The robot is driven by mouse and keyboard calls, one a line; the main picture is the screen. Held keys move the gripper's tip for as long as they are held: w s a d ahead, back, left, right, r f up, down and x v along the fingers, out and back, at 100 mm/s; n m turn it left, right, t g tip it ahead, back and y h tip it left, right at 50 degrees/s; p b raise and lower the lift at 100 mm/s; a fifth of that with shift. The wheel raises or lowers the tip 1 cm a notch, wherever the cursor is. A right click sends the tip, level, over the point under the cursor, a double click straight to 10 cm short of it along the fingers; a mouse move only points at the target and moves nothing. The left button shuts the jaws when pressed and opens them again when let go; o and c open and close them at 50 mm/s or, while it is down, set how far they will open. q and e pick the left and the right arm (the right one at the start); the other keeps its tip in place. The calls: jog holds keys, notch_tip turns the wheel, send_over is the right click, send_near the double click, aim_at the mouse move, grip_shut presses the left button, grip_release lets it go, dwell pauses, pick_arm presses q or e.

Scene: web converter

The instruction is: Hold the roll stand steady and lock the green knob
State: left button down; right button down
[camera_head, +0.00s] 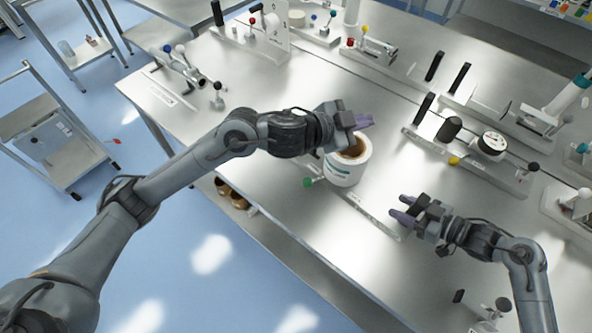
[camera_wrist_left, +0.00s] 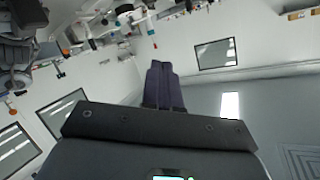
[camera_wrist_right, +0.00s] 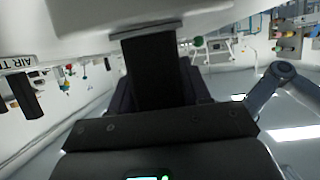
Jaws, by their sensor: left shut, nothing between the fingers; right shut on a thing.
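The roll stand (camera_head: 375,214) is a long pale labelled base on the steel table. A white roll with a brown core (camera_head: 345,171) stands at its far left end. The green knob (camera_head: 307,182) sticks out left of the roll; it also shows in the right wrist view (camera_wrist_right: 198,41). My left gripper (camera_head: 366,121) is shut and empty, just above and behind the roll, apart from the knob. My right gripper (camera_head: 398,208) is at the stand's near right end, shut on a black upright handle (camera_wrist_right: 154,72). The handle's lower part is hidden between the fingers.
Another station with black posts, a round gauge (camera_head: 492,143) and a yellow knob (camera_head: 454,161) stands right of the roll. A lever fixture (camera_head: 182,73) sits at the back left.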

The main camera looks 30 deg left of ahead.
aim_at(317, 179)
pick_arm(q)
jog(key=w+a+f+g, duration=0.1)
jog(key=a, duration=0.1)
jog(key=w+a+f+g, duration=0.1)
jog(key=a, duration=0.1)
jog(key=w+a+f+g, duration=0.1)
jog(key=a, duration=0.1)
jog(key=shift+a, duration=0.25)
jog(key=s+a+f+n+g, duration=0.3)
jog(key=a+f, duration=0.3)
jog(key=a, duration=0.2)
jog(key=s+a+f+n+g, duration=0.2)
jog(key=s+a+f+g, duration=0.2)
jog(key=a, duration=0.4)
notch_tip(317, 179, down, 2)
jog(key=shift+s+a+f+n, duration=0.2)
jog(key=shift+s+a+n, duration=0.15)
jog(key=shift+s, duration=0.45)
jog(key=shift+d, duration=0.1)
